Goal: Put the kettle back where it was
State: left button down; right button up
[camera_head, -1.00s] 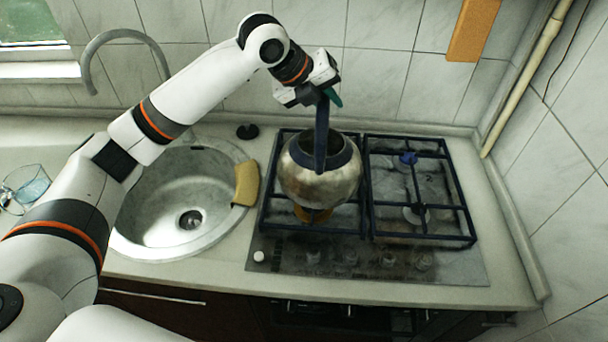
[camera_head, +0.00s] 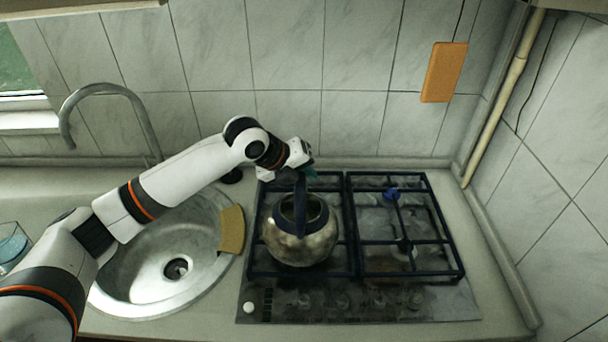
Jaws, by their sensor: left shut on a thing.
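The kettle (camera_head: 303,247) is a round, worn metal pot with a dark blue rim and an upright dark blue handle. It is over the left half of the gas stove (camera_head: 360,305), low at the left grate (camera_head: 258,262); I cannot tell for sure whether it touches the grate. Its top is open. My left gripper (camera_head: 307,173) is shut on the top of the kettle's handle, reaching in from the left; its fingertips are partly hidden. My right gripper is not in view.
The sink (camera_head: 125,290) with a yellow cloth (camera_head: 232,230) on its rim lies left of the stove. A tap (camera_head: 150,130) rises behind it. A glass (camera_head: 12,245) stands at the far left. The right grate (camera_head: 455,240) is empty. A pipe (camera_head: 495,105) runs up the right corner.

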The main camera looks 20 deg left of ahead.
pick_arm(q)
jog(key=shift+f, duration=0.4)
jog(key=shift+f, duration=0.1)
jog(key=shift+f, duration=0.35)
jog(key=c, duration=1.3)
grip_release()
jog(key=shift+s+f, duration=0.1)
jog(key=shift+r, duration=0.25)
jog(key=b+v, duration=0.2)
jog(key=v, duration=1)
jog(key=shift+r+b, duration=0.2)
jog(key=shift+b, duration=0.2)
